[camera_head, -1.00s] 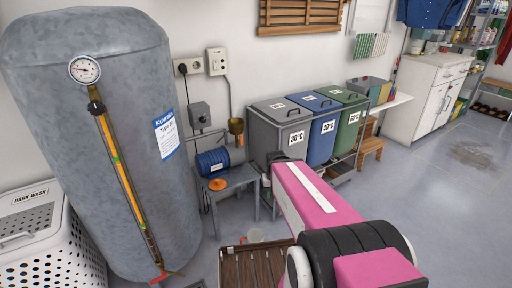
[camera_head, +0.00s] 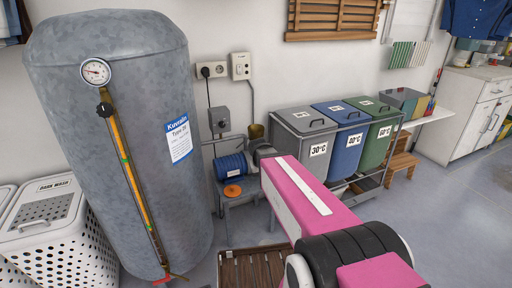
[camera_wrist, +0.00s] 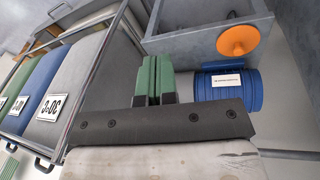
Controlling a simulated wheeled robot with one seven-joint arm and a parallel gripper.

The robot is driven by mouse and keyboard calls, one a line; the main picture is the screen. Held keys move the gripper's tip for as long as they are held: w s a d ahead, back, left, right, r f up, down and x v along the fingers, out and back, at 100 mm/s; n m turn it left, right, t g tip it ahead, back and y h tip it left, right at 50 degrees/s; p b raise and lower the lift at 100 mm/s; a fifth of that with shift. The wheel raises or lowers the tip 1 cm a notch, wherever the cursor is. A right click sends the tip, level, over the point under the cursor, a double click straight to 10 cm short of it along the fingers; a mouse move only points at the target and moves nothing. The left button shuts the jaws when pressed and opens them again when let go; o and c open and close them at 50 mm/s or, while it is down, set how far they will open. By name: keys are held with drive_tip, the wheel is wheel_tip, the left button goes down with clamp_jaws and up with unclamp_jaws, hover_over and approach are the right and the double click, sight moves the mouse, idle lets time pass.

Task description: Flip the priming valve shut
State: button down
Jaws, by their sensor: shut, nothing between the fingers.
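The pump's blue motor (camera_head: 231,166) sits on a small grey table (camera_head: 241,192) beside the tank, with a brass cup (camera_head: 256,131) above the pump end. I cannot pick out a priming valve lever there; my pink arm covers part of that area. In the wrist view the blue motor (camera_wrist: 228,92) lies just right of my gripper (camera_wrist: 158,65). Its green fingers are together, with nothing between them, and seem apart from the motor. My gripper is hidden in the head view.
A grey tank (camera_head: 120,50) with a gauge (camera_head: 96,72) stands left. Grey (camera_head: 305,150), blue (camera_head: 345,155) and green (camera_head: 381,140) bins stand right of the pump. A slatted wooden thing (camera_head: 258,268) is low in front.

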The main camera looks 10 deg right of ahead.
drive_tip(key=w+a+r+t+h, duration=0.1)
drive_tip(key=w+a+r, duration=0.3)
drive_tip(key=w, duration=0.4)
drive_tip(key=w+a+r+n+t+h, duration=0.1)
drive_tip(key=w+a+r+t, duration=0.2)
drive_tip(key=w+r, duration=0.4)
drive_tip(key=shift+w+a+r, duration=0.15)
drive_tip(key=shift+w+a, duration=0.2)
drive_tip(key=shift+a, duration=0.2)
drive_tip(key=w+d+f, duration=0.5)
drive_tip(key=d+f, duration=0.2)
drive_tip(key=f, duration=0.1)
drive_tip(key=shift+w+d, duration=0.25)
drive_tip(key=shift+w, duration=0.15)
